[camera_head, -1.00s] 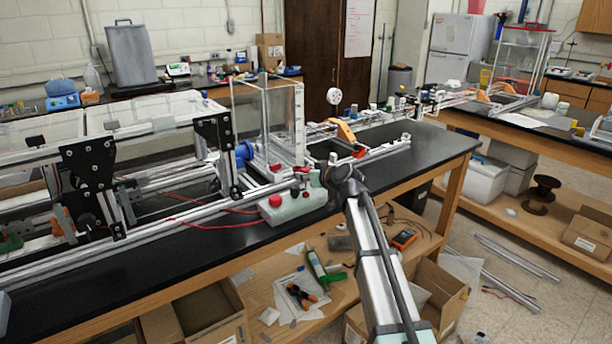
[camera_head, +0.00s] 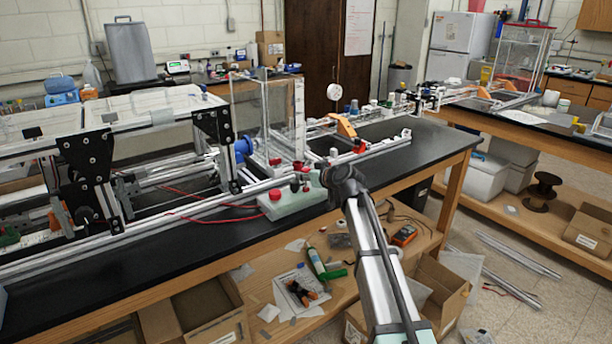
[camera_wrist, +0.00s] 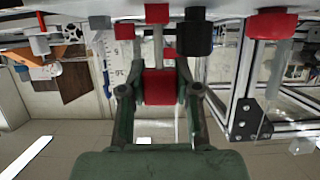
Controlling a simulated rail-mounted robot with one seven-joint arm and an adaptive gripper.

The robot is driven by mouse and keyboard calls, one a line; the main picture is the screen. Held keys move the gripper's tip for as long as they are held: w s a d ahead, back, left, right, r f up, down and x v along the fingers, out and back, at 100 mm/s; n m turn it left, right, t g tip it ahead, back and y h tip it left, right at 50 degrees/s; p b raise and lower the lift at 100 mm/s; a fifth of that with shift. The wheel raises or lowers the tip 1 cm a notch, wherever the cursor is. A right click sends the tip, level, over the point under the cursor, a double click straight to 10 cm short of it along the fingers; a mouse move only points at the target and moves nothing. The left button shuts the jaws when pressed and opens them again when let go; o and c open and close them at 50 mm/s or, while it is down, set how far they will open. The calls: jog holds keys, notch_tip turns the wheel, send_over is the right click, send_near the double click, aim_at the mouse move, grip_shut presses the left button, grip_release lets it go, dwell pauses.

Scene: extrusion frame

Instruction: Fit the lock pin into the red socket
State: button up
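In the wrist view my gripper (camera_wrist: 160,100) has its two dark green fingers closed in on a red block (camera_wrist: 160,87), which looks like the lock pin's body. A thin light rod shows beyond the block; I cannot tell whether it belongs to it. A red cap (camera_wrist: 157,13) at the top edge lines up with the block and may be the red socket; a gap shows between them. In the head view my gripper end (camera_head: 313,178) is at the bench's front rail, mostly hidden by my arm. Pin and socket cannot be told apart there.
A pale box with a red button (camera_head: 275,195) stands just left of my gripper; the button also shows in the wrist view (camera_wrist: 272,22). A black knob (camera_wrist: 194,36) and another red part (camera_wrist: 125,31) flank the red cap. Extrusion rails and black brackets (camera_head: 88,175) fill the left.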

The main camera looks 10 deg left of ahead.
jog(key=o, duration=0.5)
jog(key=v, duration=1.2)
